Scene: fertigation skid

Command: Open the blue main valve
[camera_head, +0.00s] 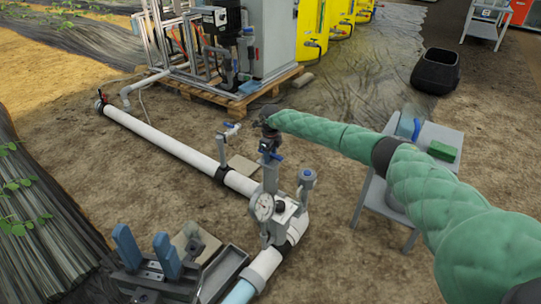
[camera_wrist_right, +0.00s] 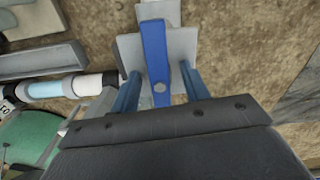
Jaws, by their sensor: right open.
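The blue main valve handle (camera_wrist_right: 155,50) is a flat blue lever with a bolt, on a pale grey body, in the right wrist view. My right gripper (camera_wrist_right: 162,90) is open, with one blue finger on each side of the lever and a gap visible on both sides. In the head view my right gripper (camera_head: 269,151) points down over the grey fittings on the pipe; its wrist hides much of the valve there. My left gripper (camera_head: 146,252) is open and empty at the lower left, its two blue fingers upright and apart.
A white pipe (camera_head: 165,147) runs diagonally to grey fittings with a round gauge (camera_head: 262,206). A smaller blue-handled valve (camera_head: 229,128) stands beside the pipe. A grey tray (camera_head: 222,272) lies near my left gripper. A grey stand (camera_head: 440,137) carries a green box (camera_head: 441,151).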

